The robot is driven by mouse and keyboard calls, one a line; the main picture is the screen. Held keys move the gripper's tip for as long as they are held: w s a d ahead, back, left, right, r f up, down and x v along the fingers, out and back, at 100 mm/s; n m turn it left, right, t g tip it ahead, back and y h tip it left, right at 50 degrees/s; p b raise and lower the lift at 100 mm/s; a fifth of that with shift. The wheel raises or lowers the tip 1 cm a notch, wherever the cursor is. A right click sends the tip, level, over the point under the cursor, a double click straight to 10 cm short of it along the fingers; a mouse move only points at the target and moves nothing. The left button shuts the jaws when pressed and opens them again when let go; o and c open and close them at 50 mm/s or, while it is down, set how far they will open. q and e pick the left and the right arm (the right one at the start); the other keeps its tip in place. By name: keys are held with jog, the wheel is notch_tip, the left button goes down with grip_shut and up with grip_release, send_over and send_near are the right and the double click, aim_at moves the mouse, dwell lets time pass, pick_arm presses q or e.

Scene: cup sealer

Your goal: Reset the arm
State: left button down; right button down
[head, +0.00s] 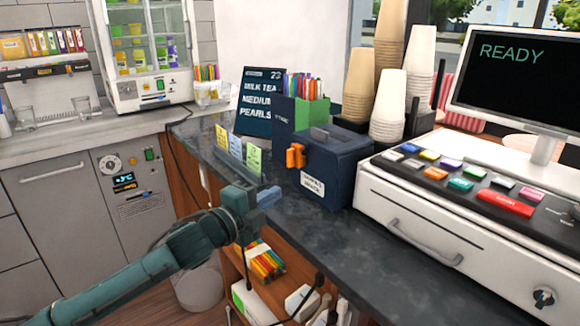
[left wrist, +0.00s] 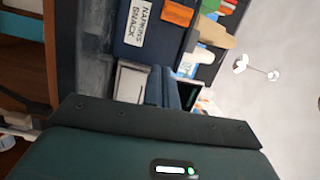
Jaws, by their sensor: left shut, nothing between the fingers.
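My left arm (head: 150,275) is dark green and reaches in from the lower left of the head view. My left gripper (head: 269,197) is at its end, with blue fingers shut and nothing between them. It is in front of the dark counter's edge, left of and nearer than the navy napkin and snack box (head: 335,160). In the left wrist view the shut blue fingers (left wrist: 163,88) point toward that box, which shows tilted at the top. My right gripper is not in view.
The dark counter (head: 330,215) has colored cards (head: 238,150), a menu board (head: 258,100) and stacked cups (head: 388,105). A white cash register (head: 450,215) with a "READY" screen (head: 515,65) stands at right.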

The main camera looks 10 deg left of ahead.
pick_arm(q)
jog(key=s+d+f+n+g+p, duration=0.1)
jog(key=s+d+f+n, duration=0.2)
jog(key=s+f+n, duration=0.55)
jog(key=s+a+f+n+g+y+p, duration=0.1)
jog(key=s+a+f+n+y, duration=0.1)
jog(key=s+f+n, duration=0.4)
jog(key=s+a+f+n+g+y+p, duration=0.2)
jog(key=s+f+n, duration=0.4)
jog(key=s+f, duration=0.5)
jog(key=s+a+y, duration=0.1)
jog(key=s, duration=0.3)
jog(key=shift+a+f+g+y, duration=0.25)
jog(key=shift+g+y, duration=0.05)
jog(key=shift+y, duration=0.1)
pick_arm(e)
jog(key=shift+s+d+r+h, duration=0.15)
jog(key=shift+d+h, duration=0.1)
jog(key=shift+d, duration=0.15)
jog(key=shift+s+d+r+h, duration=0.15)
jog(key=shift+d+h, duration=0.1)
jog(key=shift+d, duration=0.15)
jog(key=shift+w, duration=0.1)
